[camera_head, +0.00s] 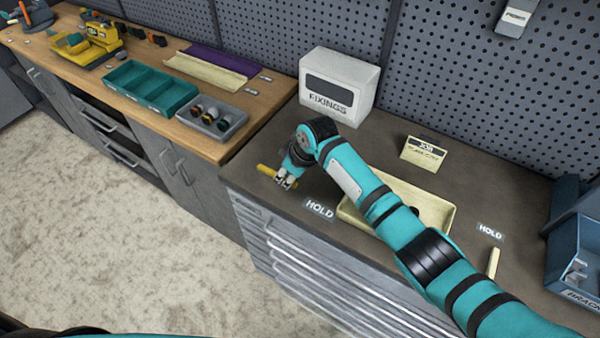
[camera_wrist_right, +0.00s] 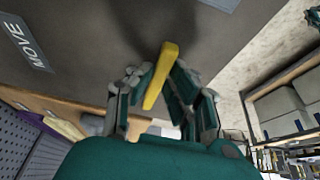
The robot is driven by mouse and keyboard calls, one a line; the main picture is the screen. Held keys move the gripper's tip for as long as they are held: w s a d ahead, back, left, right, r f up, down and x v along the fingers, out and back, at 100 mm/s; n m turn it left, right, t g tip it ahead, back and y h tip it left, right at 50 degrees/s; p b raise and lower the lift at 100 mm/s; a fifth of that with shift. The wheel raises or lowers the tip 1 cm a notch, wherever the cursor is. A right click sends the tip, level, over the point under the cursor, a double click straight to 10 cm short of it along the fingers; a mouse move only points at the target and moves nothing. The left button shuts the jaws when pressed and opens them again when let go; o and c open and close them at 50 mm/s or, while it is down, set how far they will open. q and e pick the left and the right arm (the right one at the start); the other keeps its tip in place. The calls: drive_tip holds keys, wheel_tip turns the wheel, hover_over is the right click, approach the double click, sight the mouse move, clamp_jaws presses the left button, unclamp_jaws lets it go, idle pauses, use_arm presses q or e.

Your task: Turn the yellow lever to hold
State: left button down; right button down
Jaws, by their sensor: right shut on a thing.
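The yellow lever (camera_head: 267,170) is a short bar at the front left corner of the dark worktop. My right gripper (camera_head: 286,182) reaches down at it and is shut on it. In the right wrist view, the lever (camera_wrist_right: 161,74) runs slanted between the two fingers of the gripper (camera_wrist_right: 157,85). A "HOLD" label (camera_head: 320,209) lies on the worktop to the right of the gripper. A "MOVE" label (camera_wrist_right: 28,44) shows in the right wrist view; my arm may hide it in the head view. My left gripper is not in view.
A cream tray (camera_head: 436,211) lies partly under my right arm. A second "HOLD" label (camera_head: 490,232) and a cream lever (camera_head: 493,262) are at the right. A white "FIXINGS" box (camera_head: 340,82), job card (camera_head: 423,154) and blue bin (camera_head: 578,245) stand around. A wooden bench (camera_head: 262,87) adjoins left.

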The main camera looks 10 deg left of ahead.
drive_tip(key=shift+r, duration=0.1)
idle(0.3)
drive_tip(key=c, duration=1.3)
unclamp_jaws()
drive_tip(key=v, duration=1.2)
drive_tip(key=shift+s, duration=0.15)
